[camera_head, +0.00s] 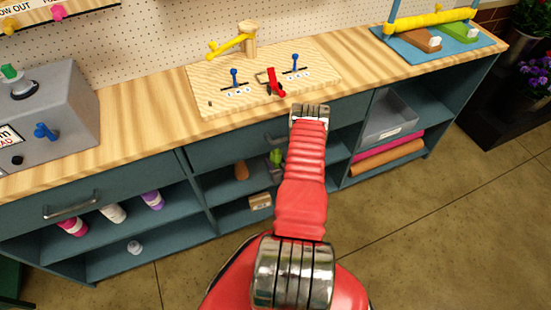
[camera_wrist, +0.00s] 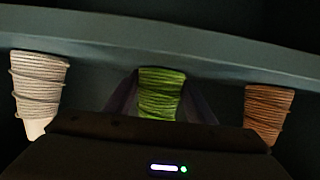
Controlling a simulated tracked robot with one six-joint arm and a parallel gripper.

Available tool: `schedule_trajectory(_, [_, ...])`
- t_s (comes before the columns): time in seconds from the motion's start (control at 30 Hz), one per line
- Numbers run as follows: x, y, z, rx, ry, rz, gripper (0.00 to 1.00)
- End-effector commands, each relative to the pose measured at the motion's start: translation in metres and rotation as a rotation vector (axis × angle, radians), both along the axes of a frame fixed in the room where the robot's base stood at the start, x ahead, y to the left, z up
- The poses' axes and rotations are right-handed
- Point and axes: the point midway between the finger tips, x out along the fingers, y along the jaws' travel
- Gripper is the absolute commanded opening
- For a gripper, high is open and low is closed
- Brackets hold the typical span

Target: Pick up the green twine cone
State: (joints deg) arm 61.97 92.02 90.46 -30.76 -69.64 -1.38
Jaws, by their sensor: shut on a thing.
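The green twine cone (camera_wrist: 161,94) is in the middle of the wrist view, between the dark fingers of my gripper (camera_wrist: 160,103), which is shut on it. The wrist view looks upside down, with the shelf board (camera_wrist: 160,45) at the top. The cone's wide end is at or very close to the board; I cannot tell if it touches. My gripper body hides its narrow end. In the head view a bit of the green cone (camera_head: 276,156) shows in the cabinet's middle bay, left of my red arm.
A brown twine cone (camera_wrist: 268,115) and a pale twine cone (camera_wrist: 38,88) stand on either side. The brown cone (camera_head: 241,170) also shows in the head view. The wooden worktop (camera_head: 140,120) overhangs the bay. A small block (camera_head: 260,201) lies on the lower shelf.

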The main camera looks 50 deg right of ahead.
Motion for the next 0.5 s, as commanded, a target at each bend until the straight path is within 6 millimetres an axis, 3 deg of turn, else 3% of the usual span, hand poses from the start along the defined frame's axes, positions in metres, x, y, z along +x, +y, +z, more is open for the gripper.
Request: schedule_trajectory(0.5, [0.001, -0.001, 0.011, -0.002, -0.001, 0.0, 0.25])
